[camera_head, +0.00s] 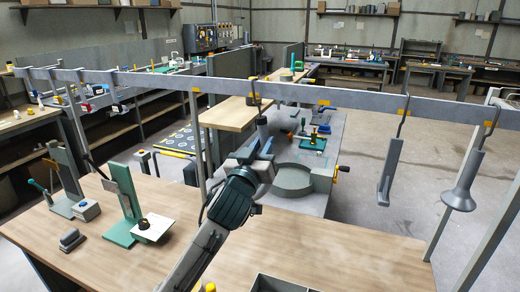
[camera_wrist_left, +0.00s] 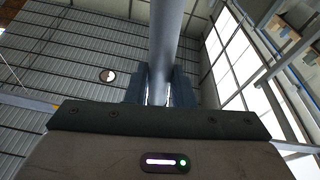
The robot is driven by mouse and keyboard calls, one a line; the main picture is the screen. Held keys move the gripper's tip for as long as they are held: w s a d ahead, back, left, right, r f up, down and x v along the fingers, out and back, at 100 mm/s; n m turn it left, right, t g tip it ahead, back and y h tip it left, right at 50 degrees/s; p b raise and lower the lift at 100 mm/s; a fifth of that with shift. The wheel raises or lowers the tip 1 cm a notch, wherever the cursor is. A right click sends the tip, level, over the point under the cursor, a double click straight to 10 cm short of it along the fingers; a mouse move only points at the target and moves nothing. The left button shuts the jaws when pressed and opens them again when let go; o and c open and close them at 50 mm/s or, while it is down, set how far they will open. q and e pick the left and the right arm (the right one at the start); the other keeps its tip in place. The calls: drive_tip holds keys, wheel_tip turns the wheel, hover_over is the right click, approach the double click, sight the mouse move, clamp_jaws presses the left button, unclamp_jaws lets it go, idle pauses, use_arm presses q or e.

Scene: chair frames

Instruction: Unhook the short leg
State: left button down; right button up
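A grey rounded leg (camera_head: 262,122) shows at mid-picture in the head view, just below a dark hook (camera_head: 253,97) on the overhead rail. I take it to be the short leg. My left gripper (camera_head: 263,146) is at its lower part, reaching up from below. In the left wrist view the grey leg (camera_wrist_left: 165,38) runs upward between the two dark fingers of the left gripper (camera_wrist_left: 160,88), which lie close against both sides. Whether the leg's top is still on the hook is too small to tell. My right gripper is not in view.
The grey rail (camera_head: 330,92) crosses above the wooden table (camera_head: 330,245). A flat-footed grey part (camera_head: 388,172) and a flared grey part (camera_head: 465,180) hang at the right. A green stand (camera_head: 122,205) is at the left.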

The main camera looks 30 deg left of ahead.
use_arm(q)
drive_tip(key=shift+r+p, duration=1.05)
drive_tip(key=shift+r, duration=0.2)
drive_tip(key=shift+s, duration=0.25)
idle(0.6)
drive_tip(key=shift+s+d, duration=0.2)
drive_tip(key=shift+s, duration=0.45)
drive_tip(key=shift+s+d, duration=0.15)
drive_tip(key=shift+s, duration=0.45)
drive_tip(key=shift+s+d+r+p, duration=0.15)
drive_tip(key=shift+s+d, duration=0.05)
drive_tip(key=shift+s, duration=0.6)
drive_tip(key=shift+s+d+r+p, duration=0.15)
drive_tip(key=shift+s+d, duration=0.05)
drive_tip(key=shift+s, duration=0.6)
drive_tip(key=shift+s+d+r+p, duration=0.15)
drive_tip(key=shift+s+d, duration=0.05)
drive_tip(key=shift+s, duration=0.6)
